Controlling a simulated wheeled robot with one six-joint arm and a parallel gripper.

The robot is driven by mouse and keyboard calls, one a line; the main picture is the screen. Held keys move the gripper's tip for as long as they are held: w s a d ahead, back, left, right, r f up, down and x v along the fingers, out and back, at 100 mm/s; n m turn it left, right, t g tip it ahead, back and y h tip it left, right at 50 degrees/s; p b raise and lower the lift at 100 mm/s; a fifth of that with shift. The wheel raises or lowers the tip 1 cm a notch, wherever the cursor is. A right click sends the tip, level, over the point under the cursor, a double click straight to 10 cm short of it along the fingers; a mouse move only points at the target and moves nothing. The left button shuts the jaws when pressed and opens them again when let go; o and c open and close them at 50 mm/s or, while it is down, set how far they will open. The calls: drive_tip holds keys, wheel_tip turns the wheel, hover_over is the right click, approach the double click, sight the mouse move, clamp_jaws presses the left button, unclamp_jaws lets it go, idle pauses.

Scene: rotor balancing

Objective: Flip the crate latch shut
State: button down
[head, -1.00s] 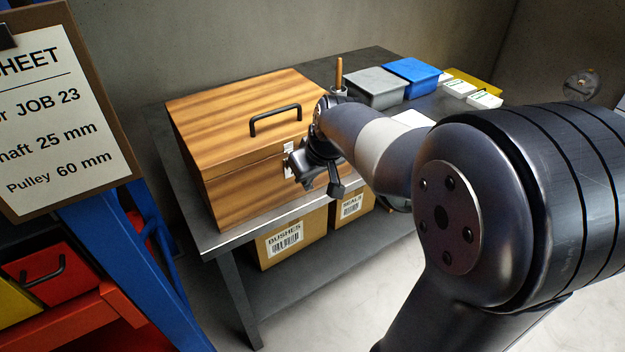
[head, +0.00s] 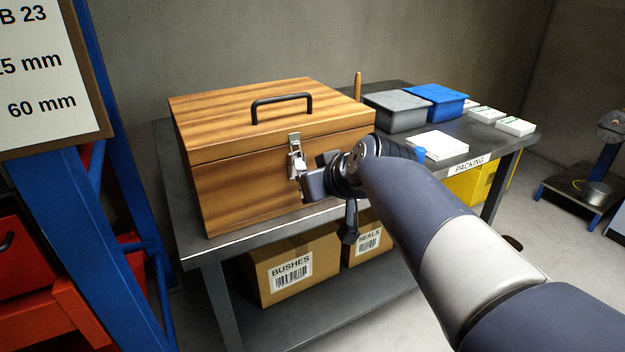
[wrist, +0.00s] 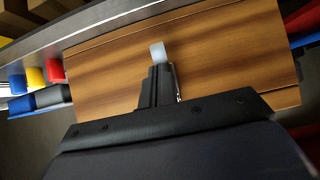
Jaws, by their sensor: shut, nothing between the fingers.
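The wooden crate (head: 245,180) stands on the bench with its lid down and a black handle (head: 282,105) on top. Its silver latch (head: 295,145) is on the front face, across the lid seam. I cannot tell whether the latch is fastened. My gripper (head: 301,178) is shut and empty at the front face, by the lower part of the latch and partly hiding it. In the wrist view, the shut fingers (wrist: 158,88) point at the crate's wood (wrist: 215,65). A pale metal piece (wrist: 157,52) shows just beyond their tips; contact is unclear.
The dark bench (head: 225,246) also carries a grey bin (head: 397,112), a blue bin (head: 437,100) and white boxes (head: 515,126). Cardboard boxes (head: 285,275) sit on its lower shelf. A blue rack post (head: 75,230) stands at the left.

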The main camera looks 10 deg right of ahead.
drive_tip(key=shift+p, duration=0.5)
drive_tip(key=shift+r, duration=0.2)
drive_tip(key=shift+r+p, duration=0.5)
drive_tip(key=shift+r, duration=0.15)
